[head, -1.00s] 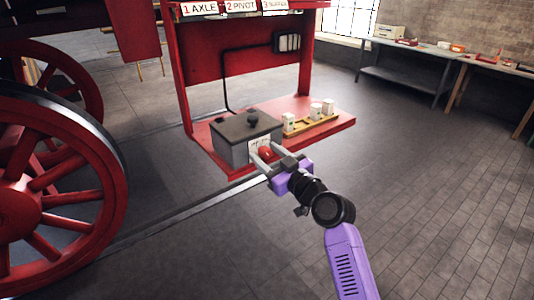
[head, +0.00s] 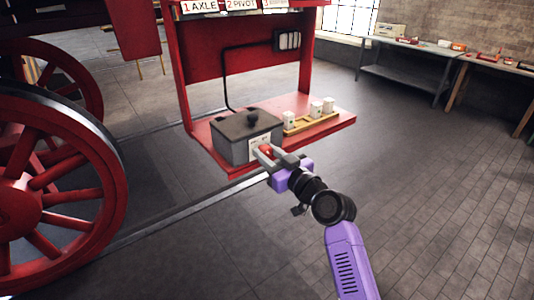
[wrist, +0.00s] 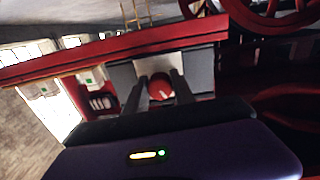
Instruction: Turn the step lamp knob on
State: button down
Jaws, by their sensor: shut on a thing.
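The step lamp knob (head: 267,150) is red and round, on the front of a grey box with a white label plate (head: 254,148). The grey box (head: 232,142) has a dark lid knob on top and stands on a red step. My gripper (head: 270,154) is at the box front with its two fingers on either side of the knob, shut on it. In the wrist view the red knob (wrist: 160,88) sits between the two dark fingers, in front of the white plate (wrist: 158,66). The label's writing is too small to read.
A yellow rack (head: 310,122) with white blocks stands right of the box on the red step (head: 342,122). A black cable runs from the box up to a wall fitting (head: 287,41). A large red wheel (head: 60,190) is at left. The floor at right is clear.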

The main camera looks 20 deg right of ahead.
jog(key=m, duration=0.6)
jog(key=shift+p, duration=0.4)
jog(key=m+p, duration=0.1)
jog(key=m, duration=0.2)
jog(key=shift+r+g, duration=0.1)
jog(key=shift+g, duration=0.2)
jog(key=shift+m+p, duration=0.45)
jog(key=shift+m, duration=1.15)
jog(key=c, duration=1.1)
grip_release()
jog(key=shift+o, duration=0.2)
jog(key=shift+s, duration=0.1)
